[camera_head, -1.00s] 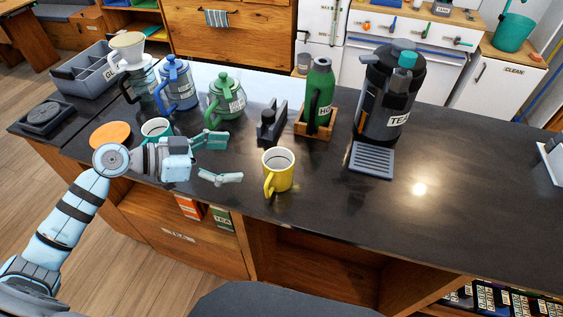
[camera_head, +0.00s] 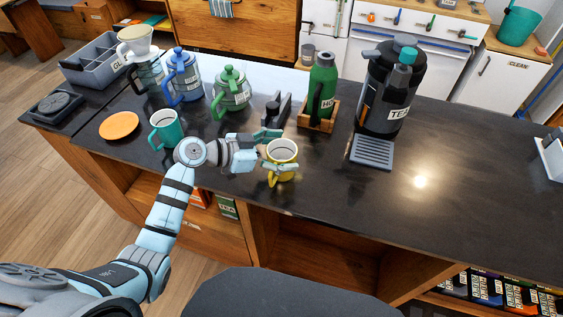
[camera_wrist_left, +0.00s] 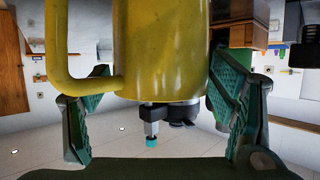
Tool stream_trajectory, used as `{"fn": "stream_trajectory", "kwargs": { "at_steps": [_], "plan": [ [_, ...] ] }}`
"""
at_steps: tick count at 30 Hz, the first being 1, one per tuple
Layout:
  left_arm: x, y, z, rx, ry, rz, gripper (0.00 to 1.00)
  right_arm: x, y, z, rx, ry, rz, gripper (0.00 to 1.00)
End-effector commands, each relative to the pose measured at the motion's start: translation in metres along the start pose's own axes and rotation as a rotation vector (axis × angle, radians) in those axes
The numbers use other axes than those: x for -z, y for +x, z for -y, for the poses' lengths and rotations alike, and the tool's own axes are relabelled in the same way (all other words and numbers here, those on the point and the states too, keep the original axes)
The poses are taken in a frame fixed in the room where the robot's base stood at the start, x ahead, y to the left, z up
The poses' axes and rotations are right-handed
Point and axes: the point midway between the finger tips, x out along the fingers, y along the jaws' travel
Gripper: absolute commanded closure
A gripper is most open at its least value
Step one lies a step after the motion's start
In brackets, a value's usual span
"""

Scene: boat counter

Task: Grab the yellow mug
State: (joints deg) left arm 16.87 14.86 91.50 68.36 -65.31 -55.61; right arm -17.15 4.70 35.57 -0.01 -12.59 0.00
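The yellow mug (camera_head: 284,177) stands upright near the front edge of the dark counter. Its handle is toward the front. My left gripper (camera_head: 279,152) reaches it from the left, with one finger on the far side and one across the near side. In the left wrist view the mug (camera_wrist_left: 165,50) fills the upper middle between the two spread fingers, with its handle at the left. The right finger is close to the mug's wall; the left one is beside the handle. I cannot tell whether either pad touches. My right gripper is not in view.
A teal mug (camera_head: 166,130) and an orange disc (camera_head: 119,126) are left of my gripper. A green teapot (camera_head: 231,92), a black holder (camera_head: 277,108), a green flask (camera_head: 322,85) and a tea dispenser (camera_head: 385,95) stand behind.

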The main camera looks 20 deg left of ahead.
Motion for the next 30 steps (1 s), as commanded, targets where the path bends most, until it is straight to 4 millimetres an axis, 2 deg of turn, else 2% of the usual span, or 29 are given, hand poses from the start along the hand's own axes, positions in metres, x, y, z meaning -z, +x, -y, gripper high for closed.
{"fn": "stream_trajectory", "kwargs": {
  "at_steps": [1, 9, 16, 20, 25, 30],
  "plan": [
    [0.0, 0.0, 0.0, 0.0, 0.0, 0.0, 0.36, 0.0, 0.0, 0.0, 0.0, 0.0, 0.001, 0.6],
    [0.0, 0.0, 0.0, 0.0, 0.0, -0.001, 0.77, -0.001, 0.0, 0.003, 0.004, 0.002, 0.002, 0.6],
    [0.002, -0.001, 0.0, 0.0, 0.0, -0.002, 0.77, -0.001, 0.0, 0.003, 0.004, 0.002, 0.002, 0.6],
    [0.011, -0.004, 0.0, 0.0, 0.002, -0.003, 0.77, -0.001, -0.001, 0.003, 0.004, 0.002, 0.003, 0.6],
    [0.045, -0.019, 0.001, 0.002, 0.006, -0.004, 0.77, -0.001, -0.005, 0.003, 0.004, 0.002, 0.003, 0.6],
    [0.107, -0.044, 0.001, 0.004, 0.01, -0.006, 0.77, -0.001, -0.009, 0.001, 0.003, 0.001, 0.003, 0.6]
  ]
}}
